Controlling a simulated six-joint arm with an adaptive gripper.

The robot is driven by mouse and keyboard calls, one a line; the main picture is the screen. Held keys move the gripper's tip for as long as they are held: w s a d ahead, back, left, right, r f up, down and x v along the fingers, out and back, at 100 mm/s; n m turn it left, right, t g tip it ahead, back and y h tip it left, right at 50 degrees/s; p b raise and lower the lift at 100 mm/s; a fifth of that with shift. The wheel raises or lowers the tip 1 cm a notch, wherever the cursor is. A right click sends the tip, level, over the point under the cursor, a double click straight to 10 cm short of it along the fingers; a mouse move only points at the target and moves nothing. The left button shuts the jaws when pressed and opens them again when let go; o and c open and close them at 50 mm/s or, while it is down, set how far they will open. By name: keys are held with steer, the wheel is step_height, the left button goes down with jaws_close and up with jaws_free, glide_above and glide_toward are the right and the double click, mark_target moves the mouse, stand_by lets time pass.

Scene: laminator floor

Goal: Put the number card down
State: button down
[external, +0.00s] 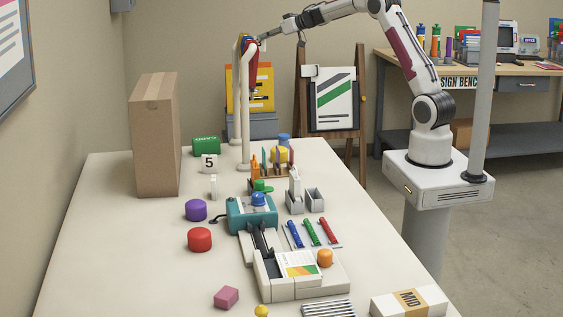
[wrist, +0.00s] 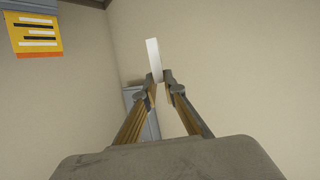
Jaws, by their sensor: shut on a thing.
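My gripper (external: 262,38) is high above the far end of the table, beside the top of a white post stand. In the wrist view my gripper (wrist: 161,78) has a thin white card (wrist: 153,58) at its fingertips, seen nearly edge-on, rising past the left finger. No number shows on this card, and I cannot make it out clearly in the external view. A white card marked 5 (external: 209,162) stands on the table by a green box, apart from my gripper.
The white stand (external: 245,120) holds red and blue hanging things close to my gripper. A tall cardboard box (external: 157,135) stands at left. A teal machine (external: 252,214) and several small items crowd the table's middle. The table's left front is clear.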

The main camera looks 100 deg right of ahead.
steer(key=s+a+f, duration=0.1)
steer(key=a+f, duration=0.1)
steer(key=f, duration=0.5)
steer(key=s+a+f, duration=0.1)
steer(key=s+f, duration=0.1)
steer(key=f, duration=0.5)
steer(key=w+a+f+n+t+y, duration=0.1)
steer(key=w+a+f+n+y, duration=0.1)
steer(key=a, duration=0.9)
steer(key=w+a+f+n+t+y, duration=0.1)
steer(key=w+a+f+n+y, duration=0.2)
steer(key=a, duration=0.8)
steer(key=w+a+f+n+t+y, duration=0.1)
steer(key=w+a, duration=0.4)
steer(key=a, duration=0.6)
step_height(320, 180, down, 2)
steer(key=n+y, duration=0.1)
steer(key=y, duration=0.1)
steer(key=shift+w+f+n+y, duration=0.2)
steer(key=shift+n+y, duration=0.1)
steer(key=shift+n, duration=0.1)
steer(key=shift+a, duration=0.1)
glide_above(212, 138)
steer(key=s, duration=0.4)
steer(key=shift+s, duration=0.15)
steer(key=shift+w, duration=2.1)
steer(key=shift+f, duration=0.3)
